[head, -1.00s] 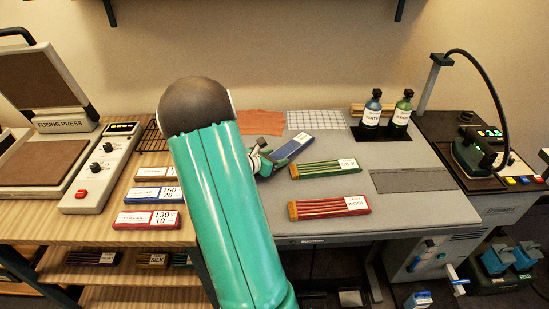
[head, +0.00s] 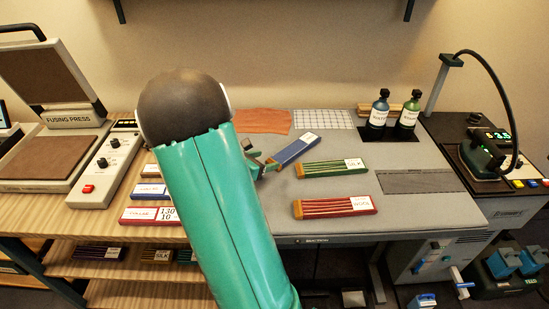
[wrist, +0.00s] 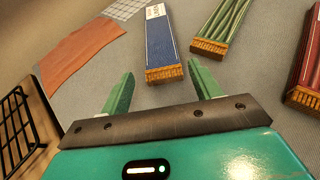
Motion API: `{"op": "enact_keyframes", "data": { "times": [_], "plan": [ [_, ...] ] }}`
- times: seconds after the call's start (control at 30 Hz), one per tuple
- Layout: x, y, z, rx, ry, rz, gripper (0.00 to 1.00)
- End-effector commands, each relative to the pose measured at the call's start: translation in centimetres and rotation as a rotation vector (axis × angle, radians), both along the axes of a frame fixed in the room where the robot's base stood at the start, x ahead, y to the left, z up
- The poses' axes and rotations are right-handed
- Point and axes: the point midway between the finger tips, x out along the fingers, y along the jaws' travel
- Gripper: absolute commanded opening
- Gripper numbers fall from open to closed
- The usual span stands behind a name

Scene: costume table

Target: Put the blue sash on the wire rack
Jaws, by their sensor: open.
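The blue sash (head: 297,148) lies folded on the grey table, slanting, with a white label at its far end. In the wrist view the sash (wrist: 161,40) shows its gold fringed end toward me. My gripper (wrist: 161,76) is open and empty. Its two green fingers stand apart, and the sash's fringed end lies just ahead of the gap between them. In the head view my gripper (head: 266,166) is beside the sash's near end, partly behind my arm. The black wire rack (wrist: 17,128) shows at the left of the wrist view. My arm hides it in the head view.
A green sash (head: 332,168) and a red sash (head: 335,207) lie to the right of the blue one. An orange cloth (head: 263,120) and a checked cloth (head: 323,119) lie behind. Two bottles (head: 379,112) stand at the back right. The fusing press (head: 50,160) is at left.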

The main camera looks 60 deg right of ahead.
Motion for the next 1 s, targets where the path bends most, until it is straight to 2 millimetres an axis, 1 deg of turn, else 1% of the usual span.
{"op": "enact_keyframes", "data": {
  "times": [0.03, 0.13, 0.3, 0.5, 0.57, 0.63, 0.67, 0.77, 0.8, 0.87, 0.9, 0.97, 1.0],
  "plan": [
    [0.3, 0.9, 0.4, 0.000, -0.003, 0.002, 0.63],
    [0.6, 2.1, 0.9, 0.000, -0.001, 0.001, 0.63],
    [0.7, 3.0, 1.3, 0.001, 0.000, -0.001, 0.63],
    [0.7, 3.2, 1.4, 0.002, -0.009, -0.006, 0.63],
    [0.8, 3.7, 1.9, 0.007, -0.039, -0.017, 0.63],
    [0.8, 4.9, 2.8, 0.020, -0.107, -0.050, 0.63],
    [0.9, 5.6, 3.3, 0.030, -0.147, -0.068, 0.63],
    [0.9, 8.9, 5.2, 0.079, -0.320, -0.151, 0.63],
    [0.9, 10.5, 6.0, 0.105, -0.399, -0.188, 0.63],
    [0.8, 12.9, 7.0, 0.151, -0.513, -0.245, 0.63],
    [0.8, 14.5, 7.6, 0.184, -0.587, -0.282, 0.63],
    [0.7, 17.1, 8.5, 0.239, -0.694, -0.339, 0.63],
    [0.6, 18.8, 9.1, 0.278, -0.763, -0.376, 0.63]
  ]
}}
